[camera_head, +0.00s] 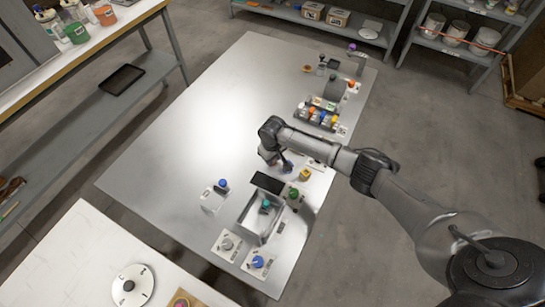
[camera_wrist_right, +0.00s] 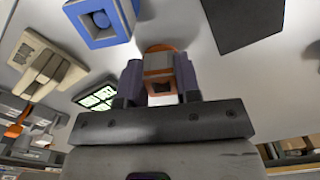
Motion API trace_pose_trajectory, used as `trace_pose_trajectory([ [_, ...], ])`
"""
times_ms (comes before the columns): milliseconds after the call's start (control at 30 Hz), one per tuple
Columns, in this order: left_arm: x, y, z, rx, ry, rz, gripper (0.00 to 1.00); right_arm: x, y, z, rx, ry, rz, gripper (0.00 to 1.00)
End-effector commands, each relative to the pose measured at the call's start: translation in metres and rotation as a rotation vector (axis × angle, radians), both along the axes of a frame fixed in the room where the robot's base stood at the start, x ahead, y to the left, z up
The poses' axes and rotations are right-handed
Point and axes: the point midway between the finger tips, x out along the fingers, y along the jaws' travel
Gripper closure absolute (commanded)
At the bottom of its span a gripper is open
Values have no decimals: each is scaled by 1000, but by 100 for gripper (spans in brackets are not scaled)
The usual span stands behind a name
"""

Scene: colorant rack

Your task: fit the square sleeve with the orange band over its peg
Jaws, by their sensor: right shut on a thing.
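In the right wrist view the square sleeve with the orange band (camera_wrist_right: 159,66) is between the two fingers of my right gripper (camera_wrist_right: 159,82), which is shut on it. A square opening shows at its near end. In the head view my right gripper (camera_head: 280,163) is low over the table's middle right, and the sleeve is too small or hidden to make out. I cannot tell which peg belongs to the sleeve. My left gripper is not in view.
The wrist view shows a blue square frame (camera_wrist_right: 100,20), a beige part (camera_wrist_right: 47,64) and a black panel (camera_wrist_right: 243,20). In the head view a metal tray (camera_head: 242,222), a black plate (camera_head: 267,183) and a bottle rack (camera_head: 322,114) stand on the table (camera_head: 180,145), whose left side is clear.

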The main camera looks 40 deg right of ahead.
Motion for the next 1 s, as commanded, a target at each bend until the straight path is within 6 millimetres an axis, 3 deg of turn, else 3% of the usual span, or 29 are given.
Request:
trace_pose_trajectory([
  [167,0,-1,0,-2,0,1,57,0,0,0,0,0,0,91],
  [200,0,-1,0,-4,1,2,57,0,0,0,0,0,0,65],
  [467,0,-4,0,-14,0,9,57,0,0,0,0,0,1,40],
  [767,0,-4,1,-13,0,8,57,0,0,3,1,-1,1,39],
  [1000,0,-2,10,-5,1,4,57,1,0,37,1,-4,2,39],
])
